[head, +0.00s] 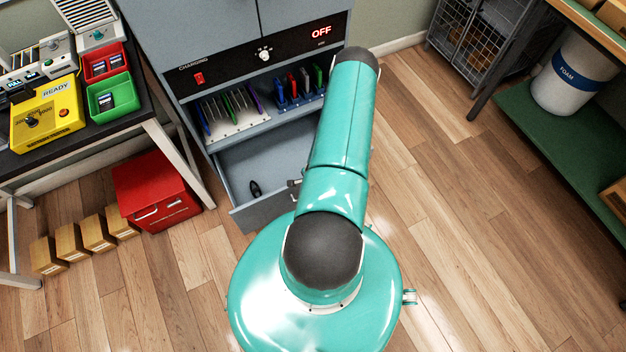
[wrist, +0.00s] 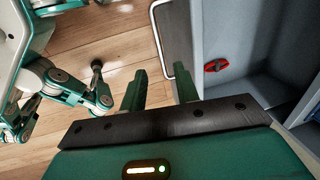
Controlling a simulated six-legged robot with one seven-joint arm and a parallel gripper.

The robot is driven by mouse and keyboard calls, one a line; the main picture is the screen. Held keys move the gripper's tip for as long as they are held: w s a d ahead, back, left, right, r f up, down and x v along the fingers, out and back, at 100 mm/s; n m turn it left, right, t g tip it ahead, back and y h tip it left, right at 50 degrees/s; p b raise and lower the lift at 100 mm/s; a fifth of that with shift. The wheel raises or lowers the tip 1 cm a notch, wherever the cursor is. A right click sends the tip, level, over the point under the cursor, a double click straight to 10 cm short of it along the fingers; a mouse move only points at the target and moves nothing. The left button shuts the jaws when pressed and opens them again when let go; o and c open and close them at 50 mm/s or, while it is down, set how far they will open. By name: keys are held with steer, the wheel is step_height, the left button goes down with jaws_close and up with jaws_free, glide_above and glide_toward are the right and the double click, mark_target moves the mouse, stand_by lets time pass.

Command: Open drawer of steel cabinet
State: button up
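The grey-blue steel cabinet (head: 190,82) stands at the back centre. Its bottom drawer (head: 262,150) is pulled out, and its inside shows. It also shows at the right of the wrist view (wrist: 250,35). A bar handle (wrist: 157,45) runs along the drawer front (wrist: 178,35). My gripper (wrist: 160,88) is at the handle, with its two green fingers apart. One end of the handle shows between the fingers in the picture; I cannot tell whether they touch it. In the head view my arm hides the gripper.
A dark oval item (head: 255,188) lies in the drawer; the wrist view shows a red item (wrist: 216,66) inside. Above is an open shelf with racks (head: 232,115). A red box (head: 155,190) stands left of the drawer. The wooden floor (head: 425,160) at right is clear.

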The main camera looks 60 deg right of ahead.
steer(key=r, duration=0.5)
steer(key=shift+s+a+r, duration=0.1)
steer(key=shift+s+a, duration=0.15)
steer(key=shift+s, duration=0.15)
